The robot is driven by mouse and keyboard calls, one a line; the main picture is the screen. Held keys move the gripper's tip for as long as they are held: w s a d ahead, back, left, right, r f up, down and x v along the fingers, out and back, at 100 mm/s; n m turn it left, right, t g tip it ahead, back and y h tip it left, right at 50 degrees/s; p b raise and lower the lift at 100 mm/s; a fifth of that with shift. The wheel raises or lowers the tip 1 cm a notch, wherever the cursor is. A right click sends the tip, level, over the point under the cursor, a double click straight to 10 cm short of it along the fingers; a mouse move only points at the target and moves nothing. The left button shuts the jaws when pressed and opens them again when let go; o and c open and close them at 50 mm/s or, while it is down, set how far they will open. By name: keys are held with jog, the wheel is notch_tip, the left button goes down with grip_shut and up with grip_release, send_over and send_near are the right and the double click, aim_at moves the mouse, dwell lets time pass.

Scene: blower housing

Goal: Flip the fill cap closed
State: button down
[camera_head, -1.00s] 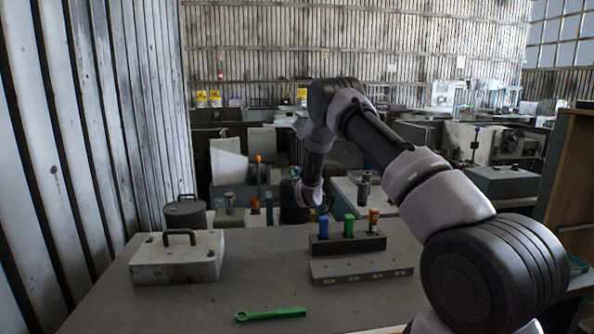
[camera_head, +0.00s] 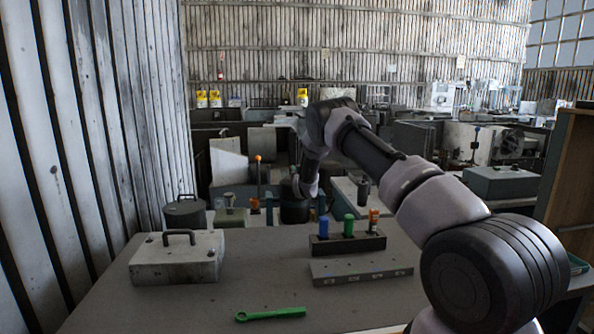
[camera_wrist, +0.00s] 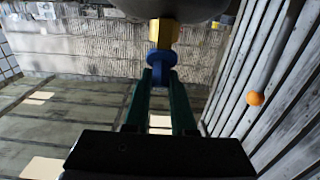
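In the wrist view my gripper's two dark green fingers (camera_wrist: 161,77) point up the picture, with a narrow gap between them. A blue round piece (camera_wrist: 160,62) lies at their tips, below a yellow neck (camera_wrist: 164,33) on a dark rounded body (camera_wrist: 175,8). The blue piece may be the fill cap; I cannot tell whether it is open or whether the fingers touch it. In the head view my arm reaches over the bench's far edge to a dark housing (camera_head: 295,212). The fingertips and cap are too small or hidden to make out there.
An orange knob (camera_wrist: 255,98) stands right of the fingers in the wrist view; an orange-tipped rod (camera_head: 258,160) shows in the head view. The bench (camera_head: 255,265) holds a lidded box (camera_head: 177,258), a green wrench (camera_head: 270,314) and a block of coloured pieces (camera_head: 347,242).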

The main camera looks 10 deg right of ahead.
jog(key=shift+w, duration=0.1)
jog(key=shift+w+r+g, duration=0.2)
jog(key=shift+w+g, duration=0.1)
jog(key=shift+g, duration=0.7)
jog(key=g, duration=0.1)
jog(key=w+g, duration=0.1)
jog(key=shift+g, duration=0.3)
jog(key=shift+w+f+g, duration=0.2)
jog(key=shift+w+g, duration=0.2)
jog(key=shift+g, duration=0.7)
jog(key=shift+w+f+g, duration=0.15)
jog(key=shift+w+g, duration=0.2)
jog(key=shift+g, duration=0.75)
jog(key=c, duration=0.7)
grip_release()
jog(key=shift+f, duration=0.1)
jog(key=shift+c, duration=0.2)
jog(key=v, duration=1)
jog(key=shift+r, duration=0.4)
